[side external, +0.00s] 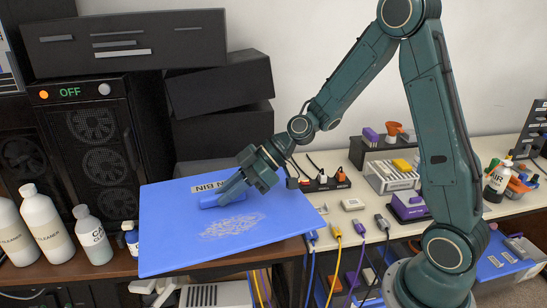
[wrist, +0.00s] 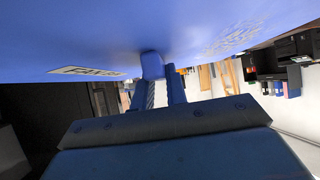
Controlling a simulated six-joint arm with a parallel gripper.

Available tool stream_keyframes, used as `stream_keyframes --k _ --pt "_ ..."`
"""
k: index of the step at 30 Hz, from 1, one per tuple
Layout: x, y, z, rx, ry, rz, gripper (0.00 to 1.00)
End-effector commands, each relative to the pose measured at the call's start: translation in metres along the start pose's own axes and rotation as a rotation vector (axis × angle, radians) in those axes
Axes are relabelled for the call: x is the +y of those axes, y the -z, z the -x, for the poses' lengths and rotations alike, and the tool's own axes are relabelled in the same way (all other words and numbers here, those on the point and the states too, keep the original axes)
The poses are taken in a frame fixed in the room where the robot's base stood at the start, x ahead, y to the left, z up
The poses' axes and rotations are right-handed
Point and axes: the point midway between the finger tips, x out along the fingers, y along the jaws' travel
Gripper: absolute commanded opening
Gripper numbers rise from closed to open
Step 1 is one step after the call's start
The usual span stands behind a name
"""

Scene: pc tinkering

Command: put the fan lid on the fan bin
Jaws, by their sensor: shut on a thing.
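The fan lid is a large flat blue panel (side external: 180,240) with a white label, partly covered, on which "N BIN" reads, and a blue handle (side external: 232,197) near its middle. My gripper (side external: 222,197) is shut on this handle. In the wrist view the handle (wrist: 152,65) sits between my fingers (wrist: 157,92), and the lid's blue face (wrist: 90,30) fills the top of the picture. In the side view the lid is tilted, its near left corner low, over the brown desk's right end. I cannot make out the fan bin; the lid hides what is under it.
White bottles (side external: 45,228) stand left of the lid. A black PC case (side external: 95,135) and stacked black boxes (side external: 220,100) are behind. A power strip (side external: 325,182) and plugs (side external: 360,228) with hanging cables lie to the right. A blue tray (side external: 497,262) is low at right.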

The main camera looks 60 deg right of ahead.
Motion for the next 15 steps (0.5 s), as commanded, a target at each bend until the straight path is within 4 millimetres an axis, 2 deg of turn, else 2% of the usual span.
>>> stream_keyframes --k 8,15 --pt "0.002 0.000 0.000 0.000 -0.010 -0.007 0.00" --pt "0.018 -0.005 0.002 -0.014 -0.110 -0.085 0.00"
